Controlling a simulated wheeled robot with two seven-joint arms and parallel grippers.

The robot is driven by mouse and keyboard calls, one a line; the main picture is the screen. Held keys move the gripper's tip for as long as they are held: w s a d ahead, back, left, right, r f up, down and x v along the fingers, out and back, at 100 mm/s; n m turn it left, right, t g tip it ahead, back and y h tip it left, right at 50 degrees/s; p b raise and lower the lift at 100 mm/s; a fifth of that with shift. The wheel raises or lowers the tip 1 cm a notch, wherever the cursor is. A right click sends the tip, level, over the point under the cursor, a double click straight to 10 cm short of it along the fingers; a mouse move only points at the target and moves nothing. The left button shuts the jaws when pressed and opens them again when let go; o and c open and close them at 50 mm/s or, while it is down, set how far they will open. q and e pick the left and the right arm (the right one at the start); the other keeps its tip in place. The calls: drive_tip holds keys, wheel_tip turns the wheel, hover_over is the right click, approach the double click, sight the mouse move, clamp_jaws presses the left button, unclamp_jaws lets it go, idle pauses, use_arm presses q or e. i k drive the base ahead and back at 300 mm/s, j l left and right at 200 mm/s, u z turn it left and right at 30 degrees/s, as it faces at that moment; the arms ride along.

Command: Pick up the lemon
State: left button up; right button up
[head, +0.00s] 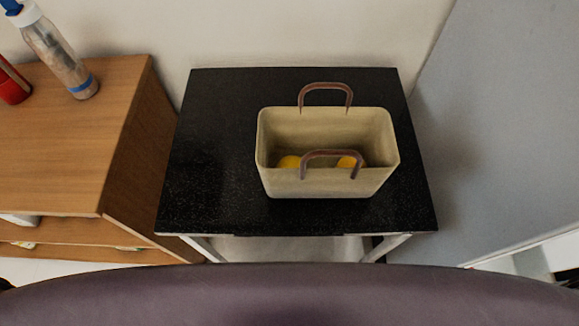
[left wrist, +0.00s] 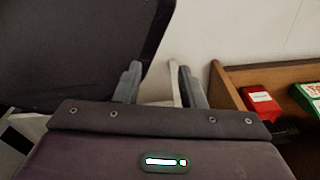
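Two yellow things, likely lemons, lie inside a beige basket (head: 325,184) on a black table. One yellow thing (head: 289,161) is at the left of the basket floor; the other (head: 347,162) is right of the middle. The basket's front wall and front handle partly hide them, so I cannot see their full shape. My left gripper (left wrist: 160,70) shows in the left wrist view with its two grey fingers apart and nothing seen between them. It is not in the head view, away from the basket. My right gripper is in neither view.
The basket has two brown handles, the rear one (head: 325,86) standing up. The black speckled table (head: 215,140) is otherwise bare. A wooden cabinet (head: 60,150) stands to its left, with a bottle (head: 58,48) and a red object (head: 12,84) on top. A grey panel stands at the right.

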sight(291, 161)
drive_tip(key=k+j, duration=0.3)
drive_tip(key=j, duration=0.2)
drive_tip(key=k+j, duration=0.35)
drive_tip(key=j, duration=0.15)
drive_tip(key=z, duration=0.05)
